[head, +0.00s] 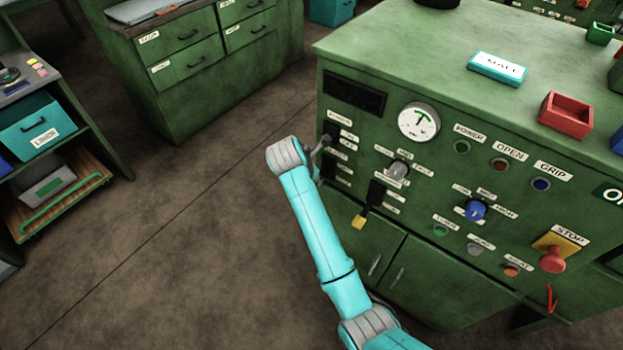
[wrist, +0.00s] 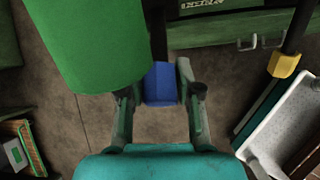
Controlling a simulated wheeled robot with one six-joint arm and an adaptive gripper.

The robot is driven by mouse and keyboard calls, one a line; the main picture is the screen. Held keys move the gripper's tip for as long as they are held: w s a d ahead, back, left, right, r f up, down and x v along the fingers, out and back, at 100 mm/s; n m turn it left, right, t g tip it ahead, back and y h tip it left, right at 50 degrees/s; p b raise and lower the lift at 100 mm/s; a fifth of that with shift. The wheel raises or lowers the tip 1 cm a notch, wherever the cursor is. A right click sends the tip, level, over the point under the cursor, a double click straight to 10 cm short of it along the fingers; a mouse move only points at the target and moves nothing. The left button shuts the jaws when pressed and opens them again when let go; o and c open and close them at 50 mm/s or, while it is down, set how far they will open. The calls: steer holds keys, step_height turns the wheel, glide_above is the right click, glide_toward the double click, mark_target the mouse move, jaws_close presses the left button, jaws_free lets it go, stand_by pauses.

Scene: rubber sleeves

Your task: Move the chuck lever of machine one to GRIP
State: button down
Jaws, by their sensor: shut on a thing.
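The green machine (head: 440,130) fills the right of the head view. My gripper (head: 321,150) is at the upper left of its front panel, mostly hidden behind my arm. In the wrist view my gripper (wrist: 162,82) is shut on a blue handle (wrist: 160,88) at the end of a dark lever (wrist: 158,40). Small labels stand beside this lever's slot, too blurred to read, so its setting cannot be told. A second lever with a yellow handle (head: 359,220) hangs down at the right; its yellow handle shows in the wrist view (wrist: 284,64).
A large green rounded shape (wrist: 85,45) is close to my gripper's left in the wrist view. The panel also carries a gauge (head: 418,122), a blue knob (head: 475,210) and a red stop button (head: 552,261). Open floor (head: 200,230) lies left of the machine.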

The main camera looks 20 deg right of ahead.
steer(key=shift+w+d+r, duration=0.1)
steer(key=shift+r, duration=0.1)
stand_by(0.3)
steer(key=c, duration=0.8)
jaws_free()
steer(key=shift+o, duration=0.2)
steer(key=v, duration=1.2)
steer(key=shift+d, duration=0.2)
